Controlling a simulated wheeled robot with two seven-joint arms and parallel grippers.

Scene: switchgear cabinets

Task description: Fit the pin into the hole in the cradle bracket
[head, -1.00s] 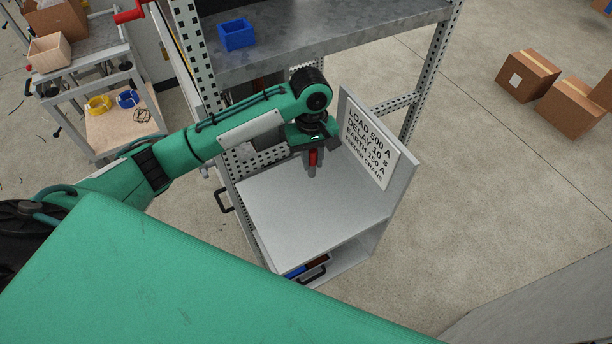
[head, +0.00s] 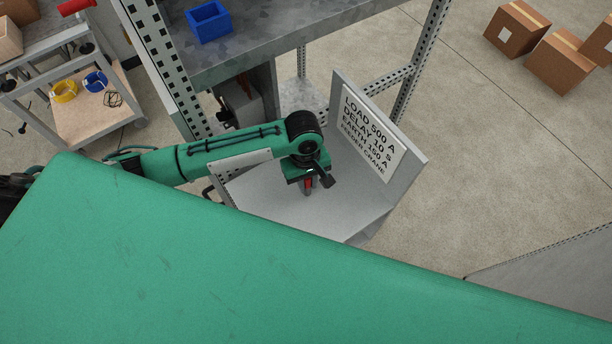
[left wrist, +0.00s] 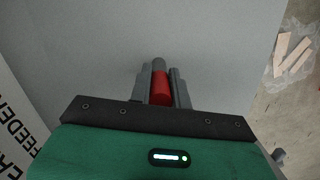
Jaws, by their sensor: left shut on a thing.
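My left gripper (head: 307,186) is above the grey top of a small cabinet (head: 285,203) in the head view. It is shut on a red pin (head: 308,182). In the left wrist view the red pin (left wrist: 161,88) sits between the two grey fingers (left wrist: 160,84), with a grey end showing past the red part. The grey surface lies beyond it; I cannot tell the gap. The cradle bracket cannot be made out in either view. My right gripper is not in view.
A board with a printed sign (head: 369,130) stands upright along the cabinet top's right side. A metal shelf (head: 270,45) with a blue bin (head: 209,21) is behind. Cardboard boxes (head: 560,62) lie on the floor at right. A cart (head: 90,105) stands at left.

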